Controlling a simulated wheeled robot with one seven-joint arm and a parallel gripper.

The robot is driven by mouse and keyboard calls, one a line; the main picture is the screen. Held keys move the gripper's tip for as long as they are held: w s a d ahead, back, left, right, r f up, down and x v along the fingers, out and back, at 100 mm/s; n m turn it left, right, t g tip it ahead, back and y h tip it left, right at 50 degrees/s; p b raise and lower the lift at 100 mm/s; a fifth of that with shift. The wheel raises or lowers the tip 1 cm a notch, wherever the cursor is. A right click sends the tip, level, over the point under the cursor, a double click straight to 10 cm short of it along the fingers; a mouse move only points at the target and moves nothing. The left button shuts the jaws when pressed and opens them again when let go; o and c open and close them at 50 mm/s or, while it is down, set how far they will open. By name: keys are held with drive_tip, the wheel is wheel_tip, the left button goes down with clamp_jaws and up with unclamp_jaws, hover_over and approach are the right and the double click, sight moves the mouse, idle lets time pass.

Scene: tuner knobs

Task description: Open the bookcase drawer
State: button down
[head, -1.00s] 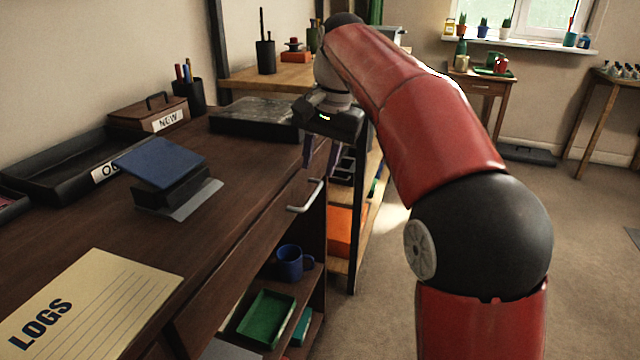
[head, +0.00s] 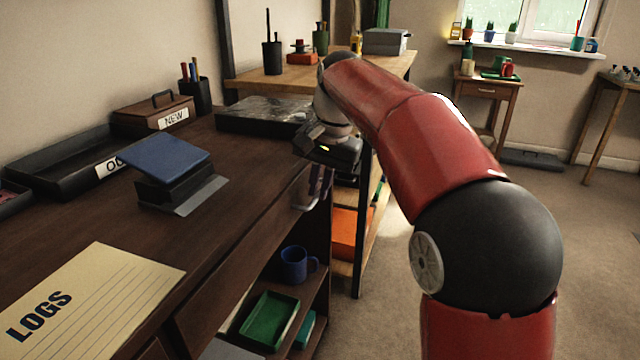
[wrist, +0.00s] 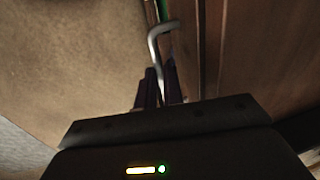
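The dark wooden bookcase has a drawer front (head: 262,236) just under its top, which looks flush with the body. Its pale metal handle (head: 303,203) is mostly hidden behind my gripper (head: 319,188) in the head view. In the wrist view the bent handle (wrist: 155,45) runs down between the two dark fingers of my gripper (wrist: 161,88). The fingers stand close together, one on each side of the handle, and look shut on it. The exact contact is blurred.
A blue mug (head: 294,264) and a green tray (head: 269,319) sit on the open shelf below. The top holds a folder marked LOGS (head: 85,305), a blue-topped stand (head: 167,158) and boxes. Bare floor (head: 385,315) lies to the right.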

idle(0.3)
drive_tip(key=s+d, duration=0.4)
drive_tip(key=d, duration=0.7)
drive_tip(key=s+d, duration=0.4)
drive_tip(key=d, duration=0.6)
drive_tip(key=shift+d+p, duration=0.35)
drive_tip(key=shift+d, duration=0.05)
drive_tip(key=c, duration=1.5)
unclamp_jaws()
drive_tip(key=r, duration=0.2)
drive_tip(key=d+r+p, duration=0.1)
drive_tip(key=r, duration=0.4)
drive_tip(key=shift+s+d+r+p, duration=0.2)
drive_tip(key=shift+r+p, duration=0.1)
drive_tip(key=shift+r, duration=0.05)
